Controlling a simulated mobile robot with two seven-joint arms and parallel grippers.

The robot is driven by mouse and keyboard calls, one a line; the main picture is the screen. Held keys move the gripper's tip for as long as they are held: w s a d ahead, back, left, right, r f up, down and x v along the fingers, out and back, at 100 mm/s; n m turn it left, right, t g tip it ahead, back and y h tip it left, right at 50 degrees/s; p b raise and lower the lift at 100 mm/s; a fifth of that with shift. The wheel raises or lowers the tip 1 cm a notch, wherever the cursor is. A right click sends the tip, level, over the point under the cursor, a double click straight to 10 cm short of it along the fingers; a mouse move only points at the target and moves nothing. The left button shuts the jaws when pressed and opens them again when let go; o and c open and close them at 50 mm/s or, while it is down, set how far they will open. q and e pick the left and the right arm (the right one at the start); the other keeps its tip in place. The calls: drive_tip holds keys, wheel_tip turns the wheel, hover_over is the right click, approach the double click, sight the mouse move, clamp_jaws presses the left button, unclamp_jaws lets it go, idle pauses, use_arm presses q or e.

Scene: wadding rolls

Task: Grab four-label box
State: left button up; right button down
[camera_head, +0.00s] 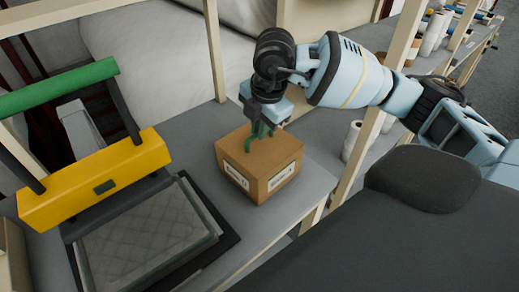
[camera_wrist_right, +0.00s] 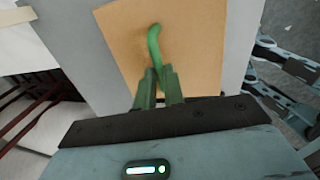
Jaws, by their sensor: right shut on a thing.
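The four-label box (camera_head: 258,168) is a brown cube-like carton with a pale label on each of the two sides that show. It sits on the grey table. A green handle or strap stands on its top; it shows in the right wrist view (camera_wrist_right: 154,45). My right gripper (camera_head: 262,132) comes from above, and its green fingers (camera_wrist_right: 158,82) are shut on that green handle at the box's top. The box's other sides are hidden. My left gripper is not in view.
A press-like machine with a yellow bar (camera_head: 95,180) and a green roller (camera_head: 58,86) stands left of the box, with a quilted pad (camera_head: 150,240) below it. A wooden post (camera_head: 375,110) and white rolls (camera_head: 352,140) are to the right. Grey table (camera_head: 200,120) is bare behind the box.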

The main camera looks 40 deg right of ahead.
drive_tip(key=shift+r, duration=0.15)
wheel_tip(320, 180, up, 10)
idle(0.4)
